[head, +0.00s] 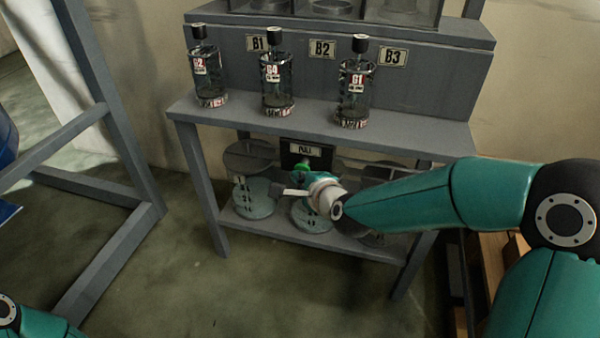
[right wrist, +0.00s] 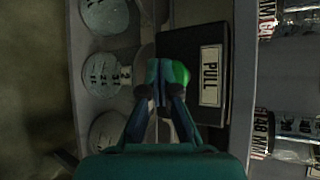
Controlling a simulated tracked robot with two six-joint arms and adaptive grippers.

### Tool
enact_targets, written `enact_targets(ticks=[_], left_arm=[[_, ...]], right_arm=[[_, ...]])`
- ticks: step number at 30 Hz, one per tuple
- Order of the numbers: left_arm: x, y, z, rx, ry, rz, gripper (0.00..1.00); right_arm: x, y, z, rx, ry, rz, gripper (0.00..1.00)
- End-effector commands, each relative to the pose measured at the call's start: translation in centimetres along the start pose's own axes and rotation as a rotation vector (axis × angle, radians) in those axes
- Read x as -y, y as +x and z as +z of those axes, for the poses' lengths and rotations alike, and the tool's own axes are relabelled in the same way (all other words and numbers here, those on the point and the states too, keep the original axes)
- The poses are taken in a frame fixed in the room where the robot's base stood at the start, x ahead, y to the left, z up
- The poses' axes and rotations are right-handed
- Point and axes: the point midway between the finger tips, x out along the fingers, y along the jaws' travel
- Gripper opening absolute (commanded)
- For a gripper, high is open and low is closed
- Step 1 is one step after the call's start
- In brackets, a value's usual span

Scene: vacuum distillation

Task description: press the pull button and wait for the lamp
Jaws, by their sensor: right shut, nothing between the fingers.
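The dark box labelled PULL (head: 306,151) sits under the bench top, and its label also shows in the right wrist view (right wrist: 210,76). A bright green round part (head: 303,167) is at the box, and it shows in the right wrist view (right wrist: 181,73) partly behind my fingers. I cannot tell whether it is the button or the lamp. My right gripper (head: 308,177) is shut and empty, its fingertips (right wrist: 166,72) right at the green part. Contact is hidden. My left gripper is out of view; only part of my left arm shows.
Bottles G2 (head: 207,75), G4 (head: 277,84) and G1 (head: 355,92) stand on the bench top above. Round marked discs (head: 254,197) are on the lower shelf beside my gripper. A grey frame (head: 110,110) stands left; the floor before the bench is clear.

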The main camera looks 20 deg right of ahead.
Motion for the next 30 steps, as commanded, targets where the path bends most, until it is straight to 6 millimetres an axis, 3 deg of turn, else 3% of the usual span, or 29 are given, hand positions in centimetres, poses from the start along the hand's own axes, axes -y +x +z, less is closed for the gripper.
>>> enact_targets(ticks=[30], left_arm=[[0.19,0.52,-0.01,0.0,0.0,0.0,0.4]], right_arm=[[0.87,0.59,-0.57,-0.003,0.002,-0.008,0.0]])
